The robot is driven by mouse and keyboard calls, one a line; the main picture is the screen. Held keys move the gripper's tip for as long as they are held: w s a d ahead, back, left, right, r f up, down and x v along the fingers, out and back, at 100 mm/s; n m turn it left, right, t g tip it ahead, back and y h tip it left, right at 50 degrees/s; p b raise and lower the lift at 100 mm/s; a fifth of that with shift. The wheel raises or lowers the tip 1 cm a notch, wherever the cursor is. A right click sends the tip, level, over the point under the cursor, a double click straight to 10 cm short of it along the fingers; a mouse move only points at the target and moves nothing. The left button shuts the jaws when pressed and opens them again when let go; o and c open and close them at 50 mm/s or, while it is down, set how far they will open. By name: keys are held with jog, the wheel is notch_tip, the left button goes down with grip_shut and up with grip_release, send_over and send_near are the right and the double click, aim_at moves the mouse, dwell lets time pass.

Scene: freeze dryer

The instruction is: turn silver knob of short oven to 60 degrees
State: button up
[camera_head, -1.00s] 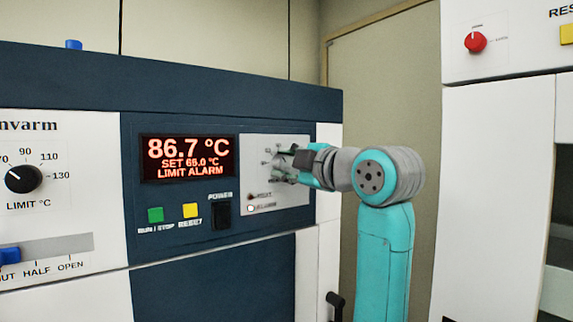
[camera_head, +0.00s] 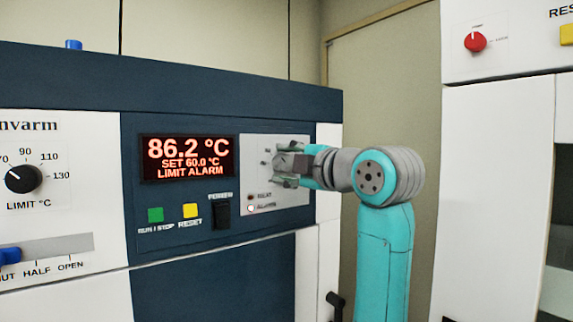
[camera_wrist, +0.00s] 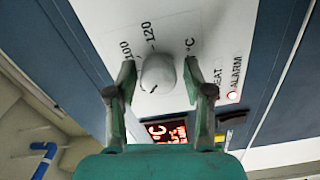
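The short oven's silver knob (camera_wrist: 158,73) is round, with a dark pointer line, on a pale panel in the wrist view. My gripper (camera_wrist: 158,78) has one finger on each side of it, with a narrow gap showing on both sides. In the head view my gripper (camera_head: 284,166) is at the pale panel (camera_head: 290,200) and hides the knob. The red display (camera_head: 188,157) reads 86.2 °C, SET 60.0 °C and LIMIT ALARM.
Green (camera_head: 155,215) and yellow (camera_head: 190,210) buttons and a black power switch (camera_head: 222,214) lie under the display. A black limit knob (camera_head: 24,179) is at the left. A white cabinet (camera_head: 500,150) stands at the right. The alarm light (camera_wrist: 233,96) is near the knob.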

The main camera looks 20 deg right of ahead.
jog(key=shift+s, duration=0.1)
jog(key=v, duration=1.2)
dwell(0.4)
